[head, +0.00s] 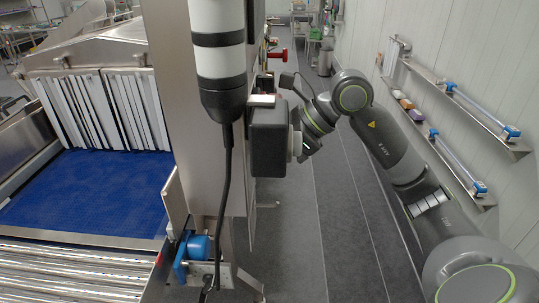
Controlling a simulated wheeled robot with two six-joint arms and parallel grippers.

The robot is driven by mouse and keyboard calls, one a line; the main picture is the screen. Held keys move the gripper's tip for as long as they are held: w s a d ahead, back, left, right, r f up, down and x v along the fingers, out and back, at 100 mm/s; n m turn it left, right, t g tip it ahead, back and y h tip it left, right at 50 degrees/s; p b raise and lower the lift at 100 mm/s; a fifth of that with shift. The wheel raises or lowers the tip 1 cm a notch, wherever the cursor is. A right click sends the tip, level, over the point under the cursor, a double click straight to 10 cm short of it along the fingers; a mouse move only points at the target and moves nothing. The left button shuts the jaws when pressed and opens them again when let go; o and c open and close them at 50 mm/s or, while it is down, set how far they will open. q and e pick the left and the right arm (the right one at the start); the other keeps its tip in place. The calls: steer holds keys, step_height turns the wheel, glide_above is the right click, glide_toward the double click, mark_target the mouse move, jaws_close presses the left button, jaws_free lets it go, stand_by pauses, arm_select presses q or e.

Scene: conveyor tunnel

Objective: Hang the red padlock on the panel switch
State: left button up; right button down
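My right arm reaches in from the right, and the dark body of my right gripper (269,141) is beside the steel post (180,85). Its fingertips are not clearly visible, so I cannot tell whether it is open, shut or holding something. I cannot make out a red padlock or the panel switch. A small red part (279,54) shows just beyond the gripper, too small to identify. My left gripper is not in view.
A conveyor with a blue belt (90,190), strip curtain (105,105) and rollers (75,275) is at the left. A black-and-white banded cylinder (219,45) with a hanging cable stands before the post. Wall shelves (465,110) are at the right. Grey floor (305,230) is clear between.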

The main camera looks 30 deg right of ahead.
steer(key=shift+f, duration=0.3)
steer(key=c, duration=0.7)
jaws_free()
steer(key=shift+d+r+b, duration=0.1)
steer(key=shift+b, duration=0.2)
steer(key=b+v, duration=0.5)
steer(key=v, duration=1.2)
steer(key=shift+r, duration=0.1)
